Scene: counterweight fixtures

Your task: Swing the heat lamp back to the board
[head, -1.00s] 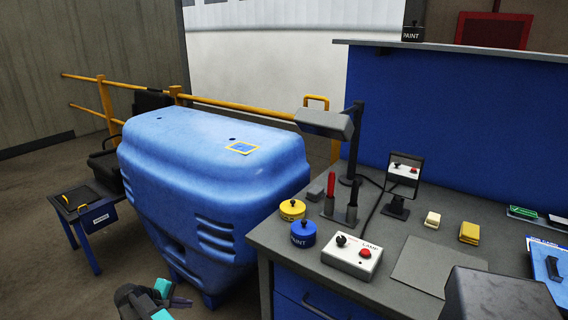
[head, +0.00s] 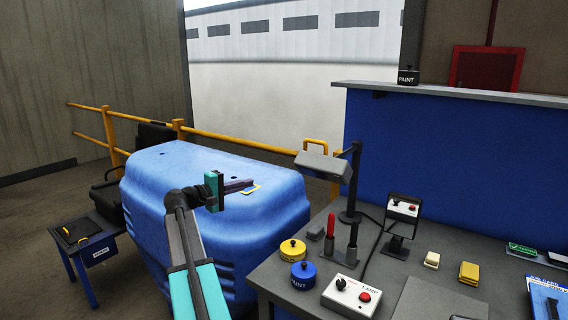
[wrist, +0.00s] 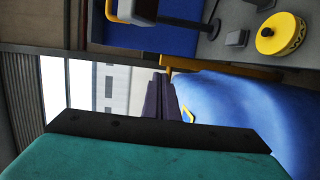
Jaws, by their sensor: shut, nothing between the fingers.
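The heat lamp (head: 325,166) has a grey box-shaped head on a dark upright post (head: 353,185) at the bench's back left. Its head points left, out toward the blue shell and away from the flat grey sheet (head: 430,298) on the bench, which may be the board. The lamp also shows, sideways, at the top of the wrist view (wrist: 135,10). My gripper (head: 250,184) is shut and empty, above the blue shell, left of the lamp head and apart from it. Its dark fingers (wrist: 165,98) lie together in the wrist view.
The large blue shell (head: 165,175) stands left of the grey bench (head: 300,275). Yellow (head: 292,250) and blue (head: 303,274) tins, a lamp switch box (head: 352,297), upright red-handled tools (head: 331,225) and a mirror (head: 402,215) crowd the bench near the lamp. A yellow rail (head: 240,145) runs behind.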

